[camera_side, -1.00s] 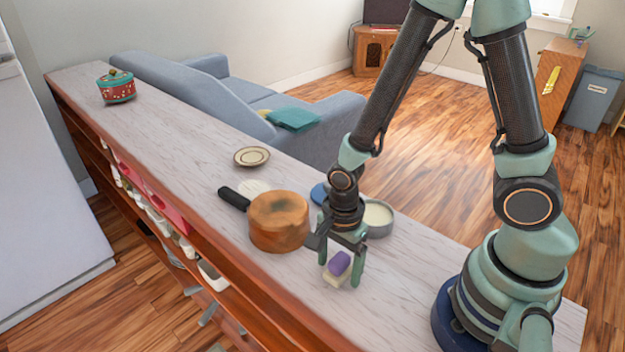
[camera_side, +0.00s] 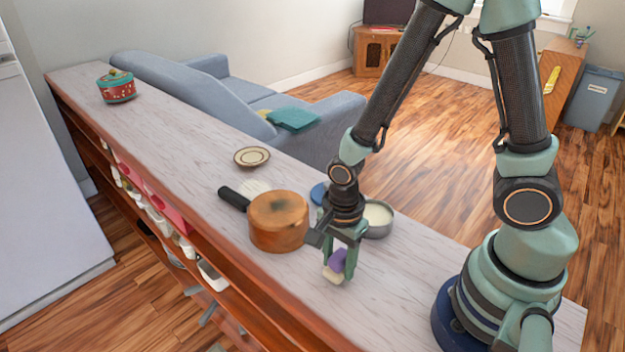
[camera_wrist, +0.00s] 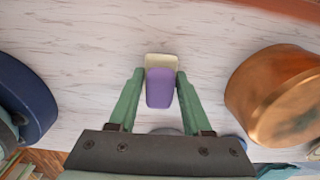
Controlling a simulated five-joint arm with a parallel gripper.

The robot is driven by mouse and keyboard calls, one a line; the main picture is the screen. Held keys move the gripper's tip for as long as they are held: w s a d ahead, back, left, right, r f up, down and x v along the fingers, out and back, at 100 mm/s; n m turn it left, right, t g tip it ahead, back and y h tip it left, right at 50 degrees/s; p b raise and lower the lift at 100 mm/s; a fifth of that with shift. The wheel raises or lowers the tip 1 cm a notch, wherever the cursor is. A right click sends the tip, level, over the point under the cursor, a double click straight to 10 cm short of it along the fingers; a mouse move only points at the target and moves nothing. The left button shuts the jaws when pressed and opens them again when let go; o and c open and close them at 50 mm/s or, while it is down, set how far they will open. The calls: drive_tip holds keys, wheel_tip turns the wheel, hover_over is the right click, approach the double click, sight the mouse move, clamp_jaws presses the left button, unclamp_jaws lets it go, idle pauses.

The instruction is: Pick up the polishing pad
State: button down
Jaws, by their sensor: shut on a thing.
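I cannot tell whether the pad touches the counter.
A copper pot (camera_side: 279,222) with a black handle stands just left of my gripper. A grey round tin (camera_side: 378,220) and a blue round thing (camera_side: 318,194) stand behind it. A small plate (camera_side: 252,157) and a red pot (camera_side: 117,87) are farther along the counter (camera_side: 185,125).

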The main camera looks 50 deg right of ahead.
sight(339, 255)
wheel_tip(339, 255, up, 19)
idle(0.4)
drive_tip(key=c, duration=0.9)
unclamp_jaws()
drive_tip(key=c, duration=0.6)
drive_tip(key=w+d+f+m, duration=0.1)
drive_tip(key=d+f+m, duration=0.2)
drive_tip(key=d, duration=0.2)
drive_tip(key=w+d+f+m, duration=0.1)
drive_tip(key=d+f+m, duration=0.2)
drive_tip(key=d, duration=0.3)
drive_tip(key=w+d+f+m, duration=0.1)
drive_tip(key=d+f+m, duration=0.2)
drive_tip(key=d+f, duration=0.1)
drive_tip(key=shift+d+f, duration=0.35)
drive_tip(key=shift+d, duration=0.3)
drive_tip(key=shift+f, duration=2.65)
